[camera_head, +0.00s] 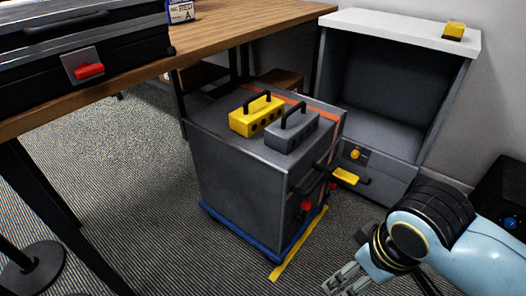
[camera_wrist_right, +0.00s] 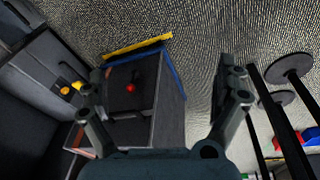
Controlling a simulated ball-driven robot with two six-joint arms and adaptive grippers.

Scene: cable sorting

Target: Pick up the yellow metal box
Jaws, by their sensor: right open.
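The yellow metal box (camera_head: 256,116) has a black handle on top and dark round holes along its side. It sits upright on the grey cabinet (camera_head: 235,168), beside a similar grey box (camera_head: 292,131). My right gripper (camera_head: 345,280) is at the bottom right of the head view, low in front of the cabinet and well apart from the yellow box. In the right wrist view its two fingers (camera_wrist_right: 165,90) are spread wide with nothing between them. That view shows the cabinet front with a red knob, not the yellow box. My left gripper is out of view.
A wooden table (camera_head: 240,35) at the back left bears a black case (camera_head: 80,45) with a red latch. A grey open-fronted unit (camera_head: 400,90) with a white top stands at the back right. A yellow strip (camera_head: 298,245) lies on the floor by the cabinet's blue base.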

